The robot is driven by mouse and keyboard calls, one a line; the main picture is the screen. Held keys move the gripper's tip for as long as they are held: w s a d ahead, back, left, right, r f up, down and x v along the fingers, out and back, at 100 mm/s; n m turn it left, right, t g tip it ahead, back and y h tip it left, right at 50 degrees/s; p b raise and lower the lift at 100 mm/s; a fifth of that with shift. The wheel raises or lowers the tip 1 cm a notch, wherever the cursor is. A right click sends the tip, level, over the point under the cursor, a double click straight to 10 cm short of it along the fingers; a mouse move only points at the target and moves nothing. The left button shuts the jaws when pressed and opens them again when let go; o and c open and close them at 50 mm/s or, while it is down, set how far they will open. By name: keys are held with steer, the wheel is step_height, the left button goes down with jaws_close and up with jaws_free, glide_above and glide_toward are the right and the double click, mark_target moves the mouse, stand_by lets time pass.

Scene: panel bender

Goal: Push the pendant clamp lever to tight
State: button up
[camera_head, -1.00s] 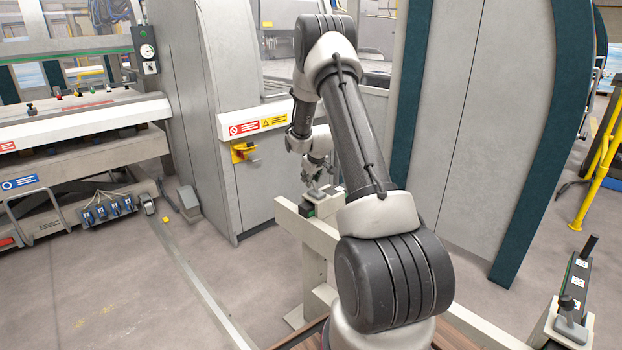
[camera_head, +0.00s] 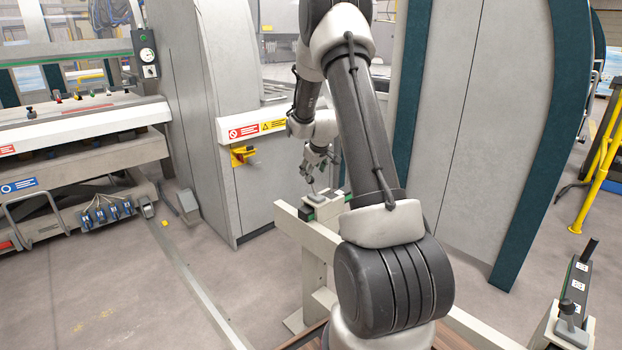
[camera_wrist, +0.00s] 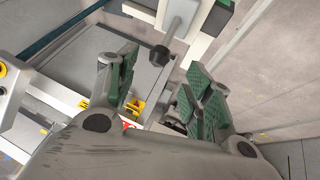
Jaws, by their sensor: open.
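A small lever (camera_head: 310,184) with a dark tip stands on a grey clamp block at the end of a cream rail (camera_head: 308,225), just below my gripper (camera_head: 318,163) in the head view. In the wrist view a grey lever stem with a black knob (camera_wrist: 160,53) stands beyond and between the fingertips of my gripper (camera_wrist: 160,78). The green-padded fingers are spread apart and hold nothing. The knob appears clear of both fingers; exact depth is hard to tell. Tight or loose markings cannot be made out.
A grey cabinet (camera_head: 230,90) with a yellow switch (camera_head: 243,155) stands left of my gripper. Tall grey panels (camera_head: 470,110) with teal edges stand to the right. Another dark box (camera_head: 580,283) with a knob sits on the rail at far right. The floor at left is open.

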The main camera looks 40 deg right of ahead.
steer(key=shift+v, duration=1.75)
steer(key=s+a+f+m+g+y, duration=0.1)
steer(key=s+a+g, duration=0.15)
steer(key=s, duration=0.35)
steer(key=s+a+f+m+g+y, duration=0.1)
steer(key=s+a+m+g, duration=0.15)
steer(key=s, duration=0.35)
steer(key=s+a+r+t, duration=0.1)
steer(key=s+a+r, duration=0.4)
steer(key=s, duration=0.3)
steer(key=s+a+r+n+t, duration=0.1)
steer(key=s+a+r, duration=0.5)
steer(key=s+r, duration=0.2)
steer(key=s+a+r+n+t, duration=0.1)
steer(key=s+a+r, duration=0.5)
steer(key=s, duration=0.3)
steer(key=shift+s+r, duration=0.35)
steer(key=shift+r, duration=0.25)
